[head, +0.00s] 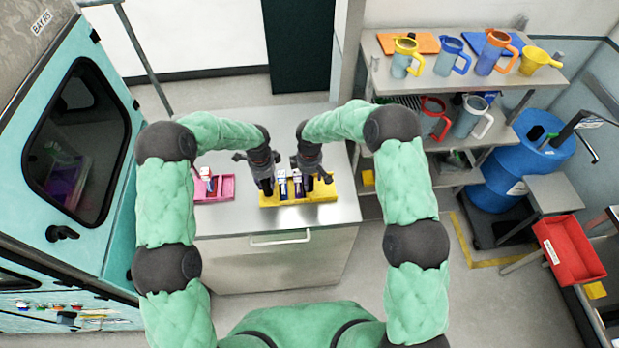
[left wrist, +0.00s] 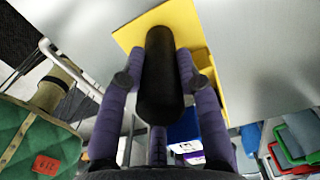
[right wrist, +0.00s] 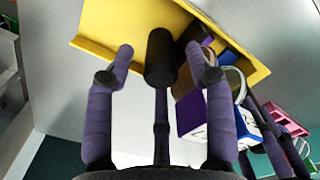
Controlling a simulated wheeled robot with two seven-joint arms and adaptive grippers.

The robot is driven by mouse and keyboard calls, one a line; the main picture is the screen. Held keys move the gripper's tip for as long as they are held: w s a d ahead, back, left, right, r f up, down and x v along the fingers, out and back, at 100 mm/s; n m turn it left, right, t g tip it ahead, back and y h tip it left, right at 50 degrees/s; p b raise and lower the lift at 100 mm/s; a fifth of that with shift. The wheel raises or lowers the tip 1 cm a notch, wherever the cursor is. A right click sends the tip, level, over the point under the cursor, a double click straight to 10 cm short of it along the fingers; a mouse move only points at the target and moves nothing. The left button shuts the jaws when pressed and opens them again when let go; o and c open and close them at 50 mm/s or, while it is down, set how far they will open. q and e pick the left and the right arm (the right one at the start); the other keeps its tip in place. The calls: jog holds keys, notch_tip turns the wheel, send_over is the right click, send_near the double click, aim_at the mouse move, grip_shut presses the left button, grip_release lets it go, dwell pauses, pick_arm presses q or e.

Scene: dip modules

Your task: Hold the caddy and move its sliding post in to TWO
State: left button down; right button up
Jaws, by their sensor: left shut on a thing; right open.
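The yellow caddy (head: 325,193) sits near the front of the grey bench; it also shows in the left wrist view (left wrist: 146,23) and the right wrist view (right wrist: 100,25). Several blue, white and dark upright modules (head: 283,185) stand in it. My left gripper (head: 266,186) is shut on the caddy at its left end; its own fingers hide the exact contact. My right gripper (head: 313,172) is open above the caddy's right part, its fingers spread.
A pink tray (head: 228,189) with red and white items stands left of the caddy. Shelves with coloured jugs (head: 406,58) stand at the back right. A teal cabinet (head: 110,215) is on the left. The bench front right of the caddy is clear.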

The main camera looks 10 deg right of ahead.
aim_at(309, 177)
notch_tip(309, 177, up, 11)
jog(key=shift+r, duration=0.2)
dwell(0.3)
